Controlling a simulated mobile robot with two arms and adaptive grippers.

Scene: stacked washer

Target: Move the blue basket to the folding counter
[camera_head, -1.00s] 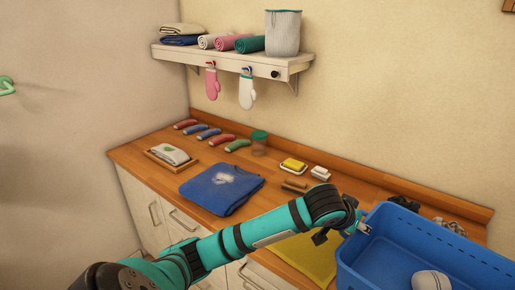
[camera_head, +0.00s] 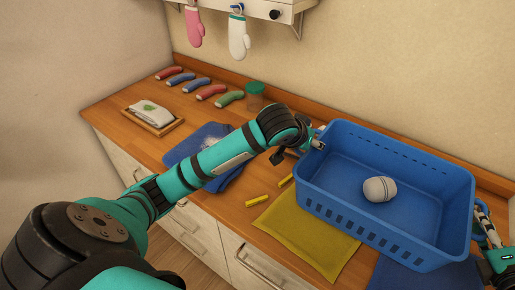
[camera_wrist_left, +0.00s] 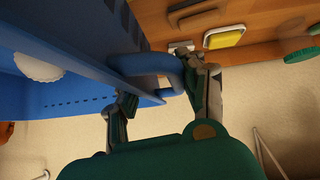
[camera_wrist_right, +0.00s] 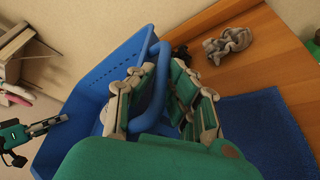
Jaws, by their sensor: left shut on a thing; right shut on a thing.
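The blue basket (camera_head: 335,205), a slotted tub with loop handles, is over the right part of the wooden folding counter (camera_head: 125,120). A round whitish striped thing (camera_head: 380,189) lies inside it. My left gripper (camera_head: 314,143) is shut on the basket's left handle, seen in the left wrist view (camera_wrist_left: 168,80). My right gripper (camera_head: 484,232) is at the right end, partly cut off; the right wrist view shows it shut on the other handle (camera_wrist_right: 155,90). The basket looks about level. I cannot tell whether its bottom touches the counter.
A yellow cloth (camera_head: 305,240) lies at the counter's front edge, beside the basket. A folded blue garment (camera_head: 205,140) is partly behind my left arm. A tray with a white cloth (camera_head: 150,113), several rolled items and a green-lidded jar (camera_head: 255,97) stand farther left.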

